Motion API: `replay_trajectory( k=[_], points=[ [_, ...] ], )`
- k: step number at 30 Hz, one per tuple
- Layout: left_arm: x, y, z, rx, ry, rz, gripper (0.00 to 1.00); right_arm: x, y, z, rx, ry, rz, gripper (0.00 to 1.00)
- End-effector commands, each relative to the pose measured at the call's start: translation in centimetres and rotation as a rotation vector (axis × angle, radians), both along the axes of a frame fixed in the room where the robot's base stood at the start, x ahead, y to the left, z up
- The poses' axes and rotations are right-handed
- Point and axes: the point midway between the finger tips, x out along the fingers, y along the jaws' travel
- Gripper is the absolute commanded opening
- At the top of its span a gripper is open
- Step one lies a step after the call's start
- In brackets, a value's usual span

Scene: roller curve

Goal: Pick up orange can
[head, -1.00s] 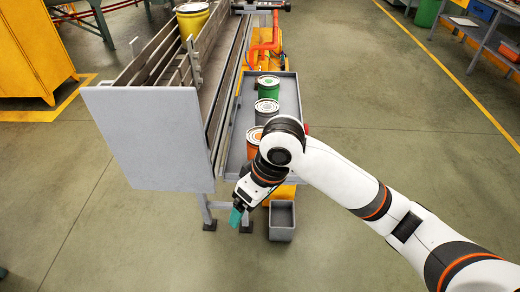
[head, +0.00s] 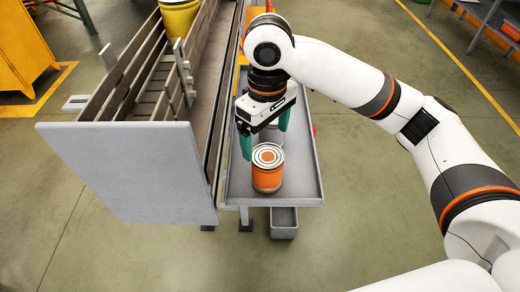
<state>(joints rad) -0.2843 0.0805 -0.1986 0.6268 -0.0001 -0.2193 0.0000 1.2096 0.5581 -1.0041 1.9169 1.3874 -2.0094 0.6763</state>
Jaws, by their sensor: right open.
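The orange can (head: 267,178) stands upright near the front end of the grey tray (head: 304,190), with its ringed lid facing up. My right gripper (head: 264,148) points down just behind and above the can, its two teal fingers spread apart. The finger tips appear near the can's far edge; I cannot tell whether either touches it. Nothing is visibly held. My left gripper is not in view.
A grey can (head: 270,137) shows partly between the fingers, behind the orange can. A grey bin (head: 284,224) sits below the tray.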

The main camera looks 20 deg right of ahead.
Motion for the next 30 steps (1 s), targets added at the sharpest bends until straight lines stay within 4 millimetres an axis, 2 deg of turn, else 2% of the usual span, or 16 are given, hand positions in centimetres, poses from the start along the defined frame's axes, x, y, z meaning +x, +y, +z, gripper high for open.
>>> replay_trajectory(
  k=[5,12,15,20,25,30],
  points=[
    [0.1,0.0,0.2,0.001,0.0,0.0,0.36,-0.1,-0.1,-1.7,-0.004,0.006,-0.003,0.9],
    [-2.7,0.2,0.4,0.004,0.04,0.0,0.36,-0.1,-0.1,-5.6,-0.002,0.003,-0.003,0.9],
    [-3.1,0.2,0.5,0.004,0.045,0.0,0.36,0.0,-0.1,-6.5,-0.002,0.001,-0.002,0.9],
    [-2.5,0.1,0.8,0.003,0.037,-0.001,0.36,0.0,-0.3,-7.7,-0.002,0.003,-0.002,0.9],
    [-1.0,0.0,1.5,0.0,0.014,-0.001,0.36,0.2,-0.7,-10.3,-0.003,0.003,-0.002,0.9],
    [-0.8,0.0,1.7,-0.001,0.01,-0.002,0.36,0.2,-0.7,-11.8,-0.003,0.001,-0.001,0.9]
  ],
)
